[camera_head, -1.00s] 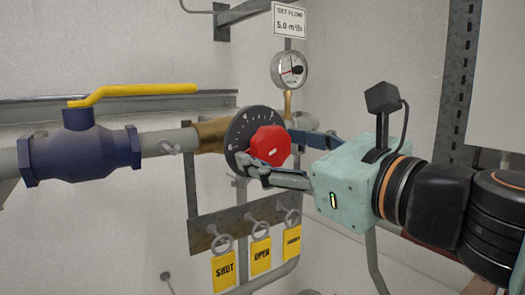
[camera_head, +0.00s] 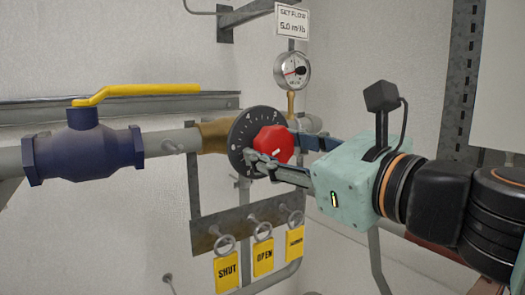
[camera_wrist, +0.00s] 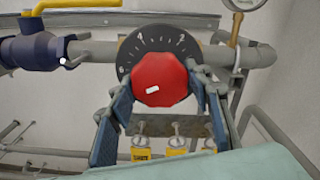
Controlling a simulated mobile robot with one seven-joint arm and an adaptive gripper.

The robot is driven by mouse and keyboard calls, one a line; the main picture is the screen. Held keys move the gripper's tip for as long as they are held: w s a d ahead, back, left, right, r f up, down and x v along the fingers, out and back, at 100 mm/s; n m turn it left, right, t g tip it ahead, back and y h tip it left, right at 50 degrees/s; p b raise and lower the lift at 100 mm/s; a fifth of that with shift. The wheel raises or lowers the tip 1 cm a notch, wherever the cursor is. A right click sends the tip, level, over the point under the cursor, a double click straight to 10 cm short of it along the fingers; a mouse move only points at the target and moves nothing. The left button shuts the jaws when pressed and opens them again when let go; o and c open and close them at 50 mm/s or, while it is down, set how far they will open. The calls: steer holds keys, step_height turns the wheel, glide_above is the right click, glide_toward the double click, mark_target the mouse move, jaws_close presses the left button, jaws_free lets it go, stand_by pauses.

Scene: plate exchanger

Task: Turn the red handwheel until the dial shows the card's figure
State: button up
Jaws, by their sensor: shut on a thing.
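The red handwheel (camera_head: 270,143) sits in front of a black dial (camera_head: 240,132) with white marks and figures, on a brass valve body (camera_head: 214,134). The wheel carries a white mark, which also shows in the wrist view on the red handwheel (camera_wrist: 158,80). My gripper (camera_head: 279,151) is shut on the wheel, one finger on each side of it; both fingers also show in the wrist view (camera_wrist: 160,88). The card (camera_head: 292,21) reads SET FLOW 5.0 m³/h. The dial's lower part is hidden by the wheel and fingers, and its reading is too small to tell.
A round gauge (camera_head: 292,71) with a red needle stands above the pipe. A blue valve (camera_head: 85,152) with a yellow lever (camera_head: 135,93) is at left. Yellow tags SHUT (camera_head: 227,271) and OPEN (camera_head: 263,256), plus a third, hang below the wheel from a metal plate.

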steer(key=n+b, duration=0.4)
steer(key=b, duration=0.1)
steer(key=shift+f, duration=0.3)
steer(key=n+b, duration=0.3)
steer(key=shift+r+n+b, duration=0.15)
steer(key=shift+n+b, duration=0.25)
steer(key=shift+r+n+b, duration=0.1)
steer(key=shift+n+b, duration=0.4)
steer(key=shift+n, duration=0.1)
steer(key=shift+r, duration=0.1)
steer(key=o, duration=1.2)
steer(key=shift+c, duration=0.2)
steer(key=v, duration=1.2)
steer(key=shift+w, duration=0.1)
